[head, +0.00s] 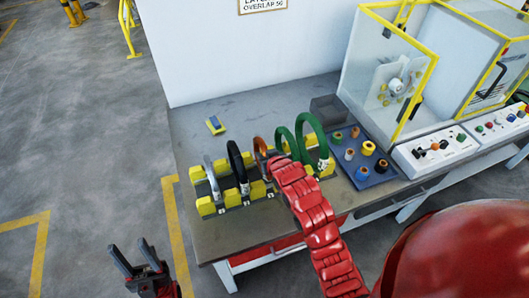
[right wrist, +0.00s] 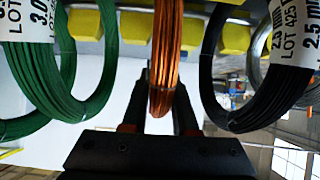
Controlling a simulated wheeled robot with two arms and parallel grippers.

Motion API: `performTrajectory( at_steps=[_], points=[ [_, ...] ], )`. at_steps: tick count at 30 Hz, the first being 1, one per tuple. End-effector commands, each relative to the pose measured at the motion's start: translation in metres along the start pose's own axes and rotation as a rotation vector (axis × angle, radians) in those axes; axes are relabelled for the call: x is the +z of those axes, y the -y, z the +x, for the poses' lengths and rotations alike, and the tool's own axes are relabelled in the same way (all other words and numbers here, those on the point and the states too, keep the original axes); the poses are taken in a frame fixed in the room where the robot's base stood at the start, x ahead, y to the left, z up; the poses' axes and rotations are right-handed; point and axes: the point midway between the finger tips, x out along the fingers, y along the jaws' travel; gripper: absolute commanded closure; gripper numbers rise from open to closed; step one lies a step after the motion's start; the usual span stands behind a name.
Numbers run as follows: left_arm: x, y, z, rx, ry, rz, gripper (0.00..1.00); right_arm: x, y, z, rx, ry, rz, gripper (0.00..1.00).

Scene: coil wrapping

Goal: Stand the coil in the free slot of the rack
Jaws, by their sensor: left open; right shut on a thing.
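A copper-orange coil (head: 260,147) is upright at the rack (head: 207,208) with yellow blocks, between the black coil (head: 236,160) and the green coils. In the right wrist view, the copper coil (right wrist: 167,50) runs between the fingers of my right gripper (right wrist: 159,105), which is shut on it. Its far end is among the yellow blocks; I cannot tell whether it rests on the rack's base. In the head view my red right arm hides this gripper and part of the rack. My left gripper (head: 136,258) is open and empty, left of the table.
A silver-grey coil (head: 213,178) stands at the rack's left end; green coils (head: 313,133) stand at its right. Neighbouring coils flank the copper coil closely.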

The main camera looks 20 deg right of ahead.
Motion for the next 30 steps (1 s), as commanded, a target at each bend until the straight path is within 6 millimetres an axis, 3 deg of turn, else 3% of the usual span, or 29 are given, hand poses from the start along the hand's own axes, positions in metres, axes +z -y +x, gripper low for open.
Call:
performTrajectory(
  at_steps=[30],
  points=[
    [0.0016,-0.0005,-0.0098,0.0,0.0,0.0,0.5,0.0134,0.0,0.0089,0.0,-0.001,-0.001,1.0]
  ],
)
